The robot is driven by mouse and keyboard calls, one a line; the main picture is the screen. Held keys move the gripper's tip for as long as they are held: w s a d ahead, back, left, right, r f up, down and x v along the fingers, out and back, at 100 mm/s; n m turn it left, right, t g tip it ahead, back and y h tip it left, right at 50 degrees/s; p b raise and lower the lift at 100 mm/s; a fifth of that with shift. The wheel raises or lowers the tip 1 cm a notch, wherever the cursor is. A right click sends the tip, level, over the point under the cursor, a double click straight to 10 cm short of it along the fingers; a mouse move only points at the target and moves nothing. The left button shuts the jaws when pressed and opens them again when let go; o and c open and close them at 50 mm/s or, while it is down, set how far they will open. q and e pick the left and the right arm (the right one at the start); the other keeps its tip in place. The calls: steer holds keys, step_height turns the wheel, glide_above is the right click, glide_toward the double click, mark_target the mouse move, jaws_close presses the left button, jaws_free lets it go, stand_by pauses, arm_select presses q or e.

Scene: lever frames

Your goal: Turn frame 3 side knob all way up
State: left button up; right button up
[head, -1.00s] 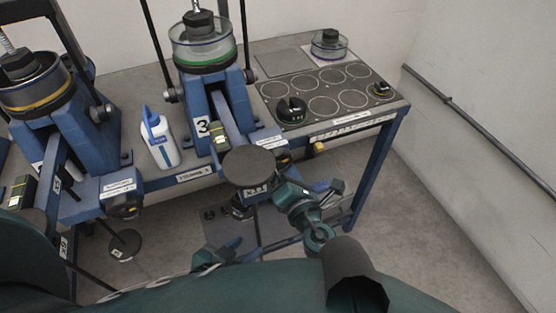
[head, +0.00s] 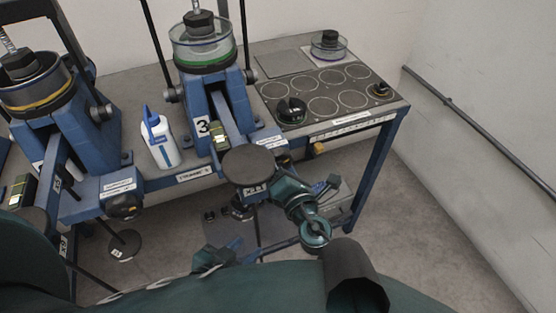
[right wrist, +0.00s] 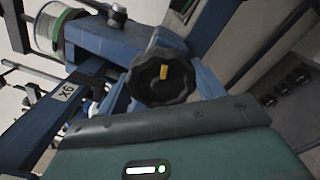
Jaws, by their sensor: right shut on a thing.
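Frame 3 (head: 203,127) is the blue lever frame with a "3" plate, in the middle of the head view. Its dark side knob (head: 284,159) is at the right of its front block, partly hidden. In the right wrist view the knob (right wrist: 160,80) is black and lobed, with a yellow mark standing nearly upright. My right gripper (head: 284,173) is at this knob and shut on it; its fingertips are hard to make out. My left gripper (head: 214,259) is low in front of the table, away from the knob; its jaws are unclear.
The frame's lever ends in a round dark plate (head: 248,166) close beside my right gripper. A white-blue bottle (head: 160,140) stands left of frame 3. Another frame (head: 60,110) with its own knob (head: 124,207) is further left. A ringed panel (head: 330,92) lies right.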

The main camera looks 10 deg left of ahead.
steer(key=o, duration=0.9)
steer(key=shift+w+d+f+m, duration=0.1)
steer(key=shift+m, duration=0.3)
steer(key=o, duration=0.3)
steer(key=shift+w, duration=0.15)
steer(key=v, duration=0.6)
